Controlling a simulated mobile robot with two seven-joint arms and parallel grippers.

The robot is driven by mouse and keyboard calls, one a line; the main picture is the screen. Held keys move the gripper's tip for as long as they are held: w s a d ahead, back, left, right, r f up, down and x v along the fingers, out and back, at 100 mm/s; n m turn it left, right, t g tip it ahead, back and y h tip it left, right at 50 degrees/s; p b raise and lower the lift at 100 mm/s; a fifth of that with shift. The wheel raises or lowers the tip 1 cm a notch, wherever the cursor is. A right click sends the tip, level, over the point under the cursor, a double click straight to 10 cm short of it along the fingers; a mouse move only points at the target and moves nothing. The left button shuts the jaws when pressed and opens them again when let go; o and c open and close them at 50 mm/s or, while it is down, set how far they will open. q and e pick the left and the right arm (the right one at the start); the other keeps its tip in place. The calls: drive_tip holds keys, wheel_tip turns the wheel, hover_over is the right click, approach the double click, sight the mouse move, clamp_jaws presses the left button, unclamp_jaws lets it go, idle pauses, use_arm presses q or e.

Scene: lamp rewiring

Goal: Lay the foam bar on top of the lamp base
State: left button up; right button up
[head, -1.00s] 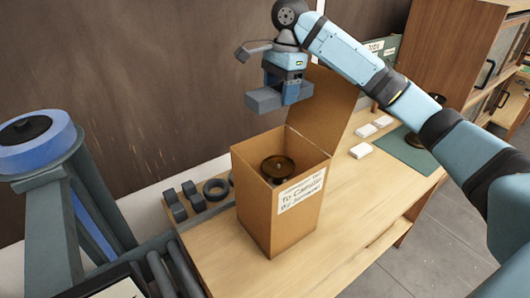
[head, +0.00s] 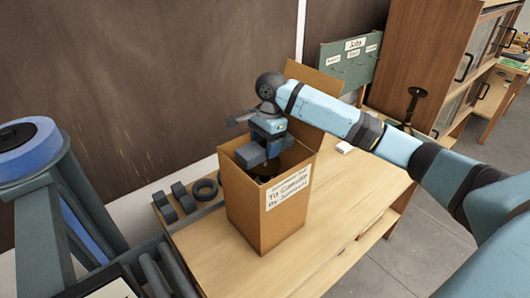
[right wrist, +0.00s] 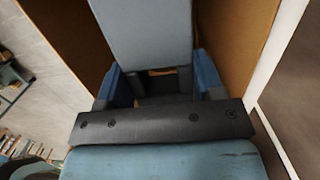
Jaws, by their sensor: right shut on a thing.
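My right gripper (head: 267,139) is shut on the grey foam bar (head: 251,156) and holds it at the mouth of the open cardboard box (head: 262,222). In the right wrist view the foam bar (right wrist: 146,36) stretches away between the two blue fingers, with brown box walls on both sides. The dark brass lamp base (head: 286,165) sits inside the box, under the bar and mostly hidden by it and the gripper. I cannot tell whether the bar touches the base. My left gripper is not in view.
The box stands on a wooden bench (head: 330,215), its rear flap (head: 314,85) raised. Several dark foam pieces (head: 183,197) and a ring (head: 204,190) lie to its left. A dark lamp (head: 413,103) and a cabinet (head: 425,55) are at the back right.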

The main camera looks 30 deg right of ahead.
sight(264, 163)
wheel_tip(264, 163, down, 3)
drive_tip(key=shift+r, duration=0.15)
drive_tip(key=shift+f, duration=0.3)
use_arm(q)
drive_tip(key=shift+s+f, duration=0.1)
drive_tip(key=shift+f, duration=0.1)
use_arm(e)
drive_tip(key=shift+f, duration=0.2)
drive_tip(key=shift+f, duration=0.1)
drive_tip(key=o, duration=0.9)
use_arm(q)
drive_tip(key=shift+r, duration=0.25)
